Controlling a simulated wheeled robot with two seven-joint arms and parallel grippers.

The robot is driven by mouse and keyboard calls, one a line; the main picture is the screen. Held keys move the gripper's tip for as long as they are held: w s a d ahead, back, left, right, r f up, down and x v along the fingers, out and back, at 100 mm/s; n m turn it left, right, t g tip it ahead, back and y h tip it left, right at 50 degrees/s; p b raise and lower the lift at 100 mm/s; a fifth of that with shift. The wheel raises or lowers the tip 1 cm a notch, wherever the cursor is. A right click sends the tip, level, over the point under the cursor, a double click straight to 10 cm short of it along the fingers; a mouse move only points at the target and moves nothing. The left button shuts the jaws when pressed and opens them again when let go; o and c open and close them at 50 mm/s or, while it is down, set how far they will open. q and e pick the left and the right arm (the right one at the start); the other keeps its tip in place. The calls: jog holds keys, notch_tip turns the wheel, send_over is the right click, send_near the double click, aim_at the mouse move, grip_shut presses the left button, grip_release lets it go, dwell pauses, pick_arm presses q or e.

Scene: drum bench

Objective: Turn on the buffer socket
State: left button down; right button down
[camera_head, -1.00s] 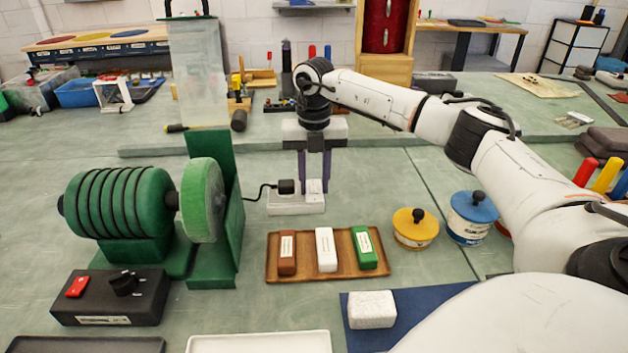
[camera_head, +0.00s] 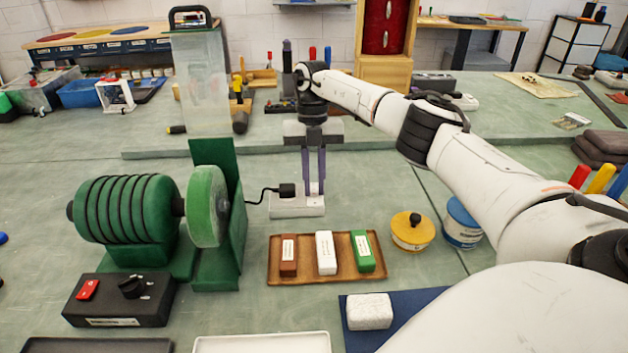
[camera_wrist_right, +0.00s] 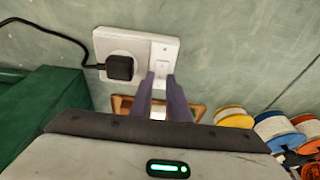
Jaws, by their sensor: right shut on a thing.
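The buffer socket (camera_head: 290,207) is a white box on the bench, right of the green buffing machine. A black plug (camera_head: 287,190) with a cord sits in its left part. In the right wrist view the socket (camera_wrist_right: 112,42) shows the plug (camera_wrist_right: 119,67) on the left and a small white rocker switch (camera_wrist_right: 162,66) on the right. My right gripper (camera_head: 314,190) points down at the right part of the socket. In the wrist view its purple fingertips (camera_wrist_right: 160,78) are close together at the switch, shut on it. The switch's on or off state is not clear. My left gripper is not in view.
The green buffing machine (camera_head: 125,210) and a black control box (camera_head: 119,300) stand left. A wooden tray (camera_head: 345,274) with three bars lies in front of the socket. Yellow (camera_head: 413,236) and blue (camera_head: 461,230) lidded pots stand right. Bare bench surrounds the socket's back.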

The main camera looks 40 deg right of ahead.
jog(key=shift+d+r, duration=0.15)
jog(key=c, duration=1.7)
grip_release()
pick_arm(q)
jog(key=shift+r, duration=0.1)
